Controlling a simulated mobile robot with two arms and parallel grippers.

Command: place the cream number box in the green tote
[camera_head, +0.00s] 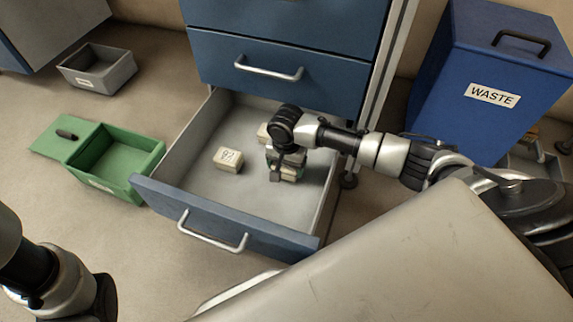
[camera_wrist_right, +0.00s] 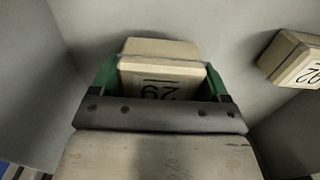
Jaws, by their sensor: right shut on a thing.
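In the head view, my right gripper (camera_head: 281,172) reaches down into the open drawer. It is shut on a cream number box (camera_head: 290,174), partly hidden by the fingers. In the right wrist view this box (camera_wrist_right: 160,80) sits between the green-sided fingers, its number upside down. A second cream box (camera_head: 229,160) lies apart to the left in the drawer and shows at the right of the wrist view (camera_wrist_right: 291,62). Another cream box (camera_head: 263,133) is partly hidden behind the gripper. The green tote (camera_head: 150,168) stands open on the floor left of the drawer, looking empty inside.
The drawer (camera_head: 205,207) is pulled out of a blue cabinet (camera_head: 280,25). A small grey bin (camera_head: 112,77) stands at the back left. A blue waste bin (camera_head: 480,100) stands at the right. Floor is clear around the tote. My left arm shows at the lower left.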

